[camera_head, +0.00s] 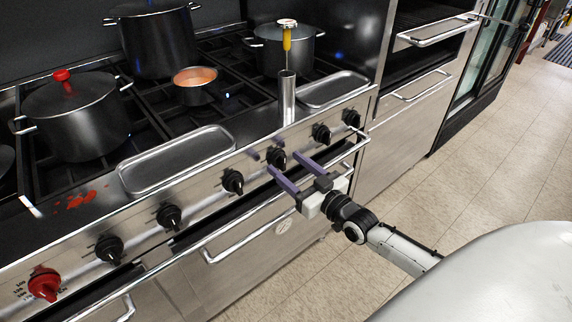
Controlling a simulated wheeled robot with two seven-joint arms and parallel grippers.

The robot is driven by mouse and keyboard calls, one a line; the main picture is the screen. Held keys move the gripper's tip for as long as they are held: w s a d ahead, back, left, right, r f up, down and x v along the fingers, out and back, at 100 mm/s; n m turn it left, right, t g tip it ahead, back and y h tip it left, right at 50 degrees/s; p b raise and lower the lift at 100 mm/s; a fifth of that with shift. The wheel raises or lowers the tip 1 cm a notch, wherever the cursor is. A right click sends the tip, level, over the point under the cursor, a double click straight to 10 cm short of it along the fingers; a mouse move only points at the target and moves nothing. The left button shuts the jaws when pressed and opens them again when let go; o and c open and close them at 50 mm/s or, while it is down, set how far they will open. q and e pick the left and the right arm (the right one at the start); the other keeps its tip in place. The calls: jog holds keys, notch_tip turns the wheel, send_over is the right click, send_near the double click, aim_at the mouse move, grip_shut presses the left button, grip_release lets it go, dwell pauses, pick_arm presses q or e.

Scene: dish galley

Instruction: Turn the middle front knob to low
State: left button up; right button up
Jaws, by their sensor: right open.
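A row of black knobs runs along the steel front panel (201,200) of the stove. One black knob (276,158) is directly in front of my right gripper (283,162). That gripper is open, with its two purple fingers pointing at the panel, one toward each side of this knob. I cannot tell whether the fingers touch it or exactly where its pointer stands. Other black knobs are to its left (232,181) and right (321,133). My left gripper is out of view.
A red knob (43,284) is at the far left. An oven handle bar (262,228) runs below the knobs. Above are steel trays (176,158), a steel cylinder (287,98) holding a yellow-handled utensil, and pots, including one with a red-knobbed lid (75,118). Floor at right is clear.

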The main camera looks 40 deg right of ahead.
jog(key=shift+w, duration=0.75)
jog(key=c, duration=1)
